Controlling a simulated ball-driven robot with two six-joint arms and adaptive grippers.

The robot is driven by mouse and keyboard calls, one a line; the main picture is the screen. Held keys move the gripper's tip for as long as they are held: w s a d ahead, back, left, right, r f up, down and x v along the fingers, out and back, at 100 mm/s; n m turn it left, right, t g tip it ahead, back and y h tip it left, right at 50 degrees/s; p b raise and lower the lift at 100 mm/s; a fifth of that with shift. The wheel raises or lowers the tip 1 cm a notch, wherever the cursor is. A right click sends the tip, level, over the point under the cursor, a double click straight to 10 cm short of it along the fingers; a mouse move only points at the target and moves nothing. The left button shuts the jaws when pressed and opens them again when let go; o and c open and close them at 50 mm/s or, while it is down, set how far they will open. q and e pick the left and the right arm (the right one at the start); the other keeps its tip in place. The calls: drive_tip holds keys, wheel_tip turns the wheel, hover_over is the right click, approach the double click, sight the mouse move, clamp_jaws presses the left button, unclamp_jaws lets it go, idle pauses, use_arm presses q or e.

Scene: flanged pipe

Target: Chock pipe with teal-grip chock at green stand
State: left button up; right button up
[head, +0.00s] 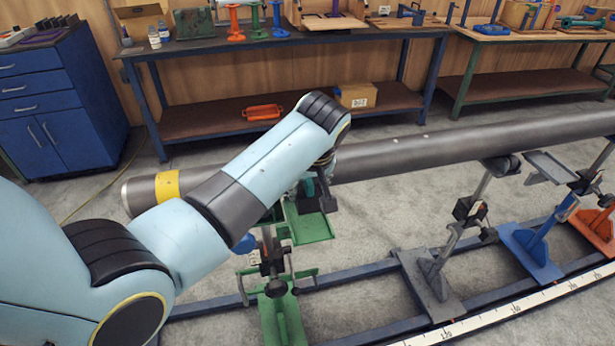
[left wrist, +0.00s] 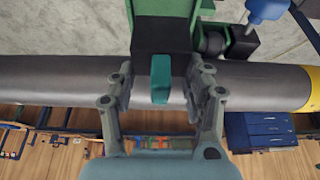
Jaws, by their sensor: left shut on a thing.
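The long grey pipe (head: 400,155) runs across the head view, with a yellow band (head: 167,187) near its left end. The green stand (head: 283,318) stands below the pipe, with a green tray (head: 312,229); green metal also shows in the left wrist view (left wrist: 121,22). My left gripper (left wrist: 158,92) is shut on the teal grip (left wrist: 160,78) of the chock, over the pipe in the left wrist view. A dark block (left wrist: 163,36) lies beyond the grip, against the green part. Contact between chock and pipe cannot be told. My left forearm hides much of this in the head view.
Grey (head: 433,283), blue (head: 530,252) and orange (head: 598,228) stands follow to the right on the dark rails. A blue cabinet (head: 60,100) is at the far left. A workbench (head: 270,42) with several items stands behind. The floor between is clear.

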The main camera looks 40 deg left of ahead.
sight(304, 190)
use_arm(q)
drive_tip(key=shift+f, duration=0.55)
drive_tip(key=shift+s+f+b, duration=0.1)
drive_tip(key=shift+f+b, duration=0.25)
drive_tip(key=shift+b, duration=0.1)
drive_tip(key=shift+f+b, duration=0.7)
drive_tip(key=shift+b, duration=0.1)
drive_tip(key=shift+f+b, duration=0.55)
drive_tip(key=shift+b, duration=0.05)
use_arm(e)
drive_tip(key=shift+w+a+f, duration=0.1)
drive_tip(key=shift+f, duration=1.95)
drive_tip(key=shift+w+d, duration=0.2)
drive_tip(key=shift+w, duration=0.1)
use_arm(q)
drive_tip(key=shift+w+a+b, duration=0.35)
drive_tip(key=shift+w+a, duration=0.55)
drive_tip(key=shift+a, duration=0.15)
use_arm(e)
drive_tip(key=shift+a+f, duration=0.15)
drive_tip(key=shift+f, duration=0.2)
use_arm(q)
drive_tip(key=o, duration=1.4)
use_arm(e)
drive_tip(key=shift+r, duration=0.1)
